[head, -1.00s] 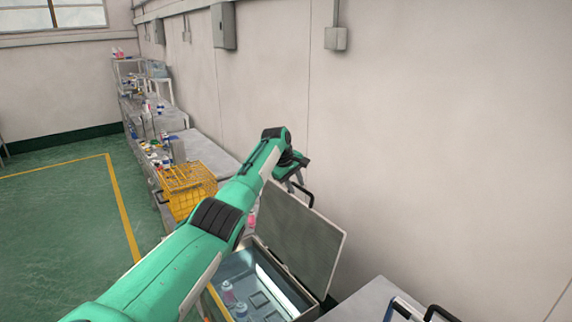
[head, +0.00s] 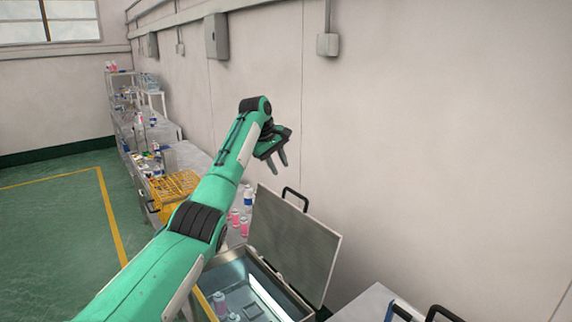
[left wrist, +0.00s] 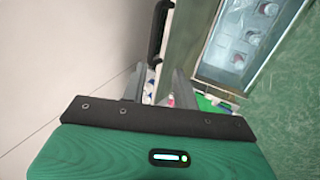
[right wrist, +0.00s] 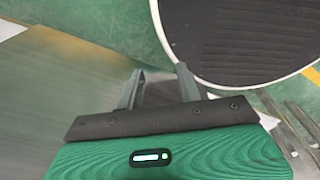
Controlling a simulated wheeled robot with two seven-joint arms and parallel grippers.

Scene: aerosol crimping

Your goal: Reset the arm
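My left arm reaches up across the middle of the head view. Its gripper (head: 277,163) is raised in front of the wall above the open lidded box, fingers apart with nothing between them. In the left wrist view the left gripper (left wrist: 157,86) also shows its two fingers spread, with the box's raised lid and handle beyond them. My right gripper (right wrist: 159,82) shows only in the right wrist view. Its two fingers are apart and empty, over a grey surface beside a dark round ribbed disc (right wrist: 245,40) with a white rim.
The open box (head: 262,290) holds several small bottles, and its lid (head: 295,240) stands up. A yellow wire basket (head: 172,190) and red and white bottles (head: 244,222) are on the benches along the wall. Green floor (head: 50,215) lies open at left.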

